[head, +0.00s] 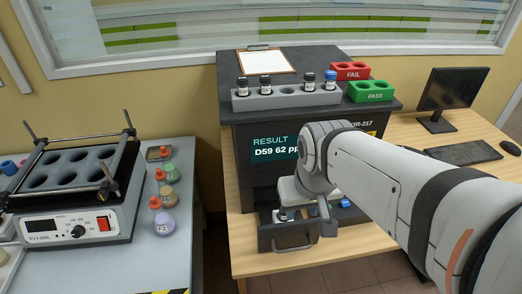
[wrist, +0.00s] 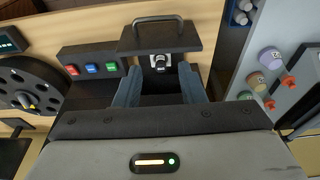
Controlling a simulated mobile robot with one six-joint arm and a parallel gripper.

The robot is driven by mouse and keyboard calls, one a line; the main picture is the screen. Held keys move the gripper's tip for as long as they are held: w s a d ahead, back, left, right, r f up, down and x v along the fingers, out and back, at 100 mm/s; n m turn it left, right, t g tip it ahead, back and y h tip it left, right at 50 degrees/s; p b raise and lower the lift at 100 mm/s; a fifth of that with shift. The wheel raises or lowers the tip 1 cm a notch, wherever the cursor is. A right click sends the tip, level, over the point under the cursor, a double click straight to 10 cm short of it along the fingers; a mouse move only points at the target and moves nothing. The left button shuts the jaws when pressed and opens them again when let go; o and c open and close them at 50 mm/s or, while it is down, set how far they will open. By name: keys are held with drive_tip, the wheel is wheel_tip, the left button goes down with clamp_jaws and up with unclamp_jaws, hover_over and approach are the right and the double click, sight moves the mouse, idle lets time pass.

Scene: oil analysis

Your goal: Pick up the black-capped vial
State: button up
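A small vial (wrist: 160,62) with a dark and whitish top stands in the open drawer of the analyzer, near the drawer front (wrist: 160,38). My gripper (wrist: 159,72) is open, with one finger on each side of this vial; contact cannot be made out. In the head view my gripper (head: 305,212) is down at the open drawer (head: 285,238), and the arm hides the vial. Black-capped vials also stand in the grey rack (head: 286,98) on top of the analyzer: one at the left end (head: 243,86), one beside it (head: 265,85) and one farther right (head: 309,82).
A blue-capped vial (head: 330,80) stands at the rack's right end. A red FAIL block (head: 350,71) and a green PASS block (head: 374,91) sit beside it. The screen (head: 275,149) shows a result. A button box (wrist: 92,68) is left of the drawer. A bath (head: 75,190) and flasks stand left.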

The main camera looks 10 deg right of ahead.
drive_tip(key=shift+o, duration=1.4)
drive_tip(key=shift+w, duration=0.2)
drive_tip(key=shift+o, duration=0.2)
drive_tip(key=w+f+m+g+p, duration=0.1)
drive_tip(key=w+f+m, duration=0.2)
drive_tip(key=w+m, duration=0.2)
drive_tip(key=shift+w+d+f+m, duration=0.3)
drive_tip(key=shift+w+f, duration=0.05)
drive_tip(key=shift+w, duration=0.9)
drive_tip(key=m+g, duration=0.1)
drive_tip(key=m, duration=0.4)
hover_over(283, 215)
drive_tip(key=f, duration=0.5)
drive_tip(key=shift+w+d+f+p, duration=0.3)
drive_tip(key=shift+w+f+p, duration=0.05)
drive_tip(key=shift+f+p, duration=0.05)
drive_tip(key=shift+w+f+g, duration=0.3)
drive_tip(key=shift+f, duration=0.3)
wheel_tip(283, 215, down, 8)
drive_tip(key=shift+r, duration=0.25)
drive_tip(key=shift+c, duration=0.3)
drive_tip(key=c, duration=1)
drive_tip(key=shift+r, duration=0.15)
